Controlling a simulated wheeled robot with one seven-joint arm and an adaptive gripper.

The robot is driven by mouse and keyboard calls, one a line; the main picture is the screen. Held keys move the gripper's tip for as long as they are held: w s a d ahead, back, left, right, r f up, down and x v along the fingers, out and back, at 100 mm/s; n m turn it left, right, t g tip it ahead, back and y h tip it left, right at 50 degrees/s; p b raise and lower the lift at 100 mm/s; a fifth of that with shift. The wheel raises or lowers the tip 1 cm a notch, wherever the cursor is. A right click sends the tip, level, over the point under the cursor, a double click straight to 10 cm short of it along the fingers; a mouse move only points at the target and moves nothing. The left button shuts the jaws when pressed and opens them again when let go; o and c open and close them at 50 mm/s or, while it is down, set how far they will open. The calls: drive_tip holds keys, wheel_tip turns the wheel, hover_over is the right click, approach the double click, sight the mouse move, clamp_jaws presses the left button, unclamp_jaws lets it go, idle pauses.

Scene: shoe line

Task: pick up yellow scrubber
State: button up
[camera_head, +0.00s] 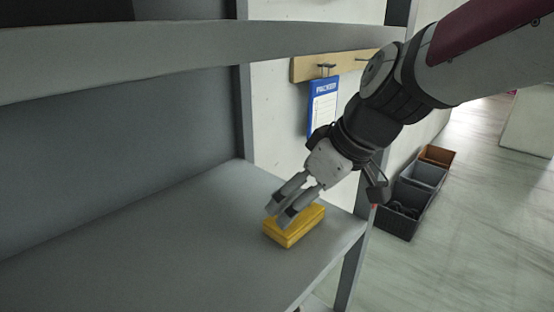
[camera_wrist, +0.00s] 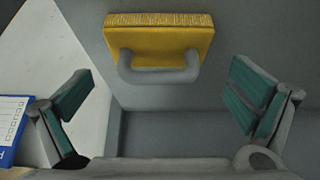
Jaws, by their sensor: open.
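The yellow scrubber (camera_head: 294,227) lies on the grey shelf (camera_head: 190,235) near its right end. In the wrist view the scrubber (camera_wrist: 160,38) shows a grey loop handle and pale bristles along its far edge. My gripper (camera_head: 279,210) is just above and at the scrubber's upper left side in the head view. In the wrist view my gripper (camera_wrist: 160,105) is open, with green-padded fingers set wide apart. The scrubber is ahead of the fingers, and nothing is between the pads. Contact between fingers and scrubber cannot be told.
An upper shelf beam (camera_head: 180,55) runs above the shelf. A grey post (camera_head: 243,110) stands behind it. A blue-edged sheet (camera_head: 322,106) hangs from a wooden rail (camera_head: 308,69). Several bins (camera_head: 422,174) stand on the floor at right. The shelf's left part is clear.

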sight(308, 218)
drive_tip(key=x, duration=0.4)
drive_tip(key=shift+w+f, duration=0.1)
drive_tip(key=shift+f, duration=0.05)
drive_tip(key=shift+c, duration=0.2)
drive_tip(key=c, duration=0.8)
drive_tip(key=shift+c, duration=0.2)
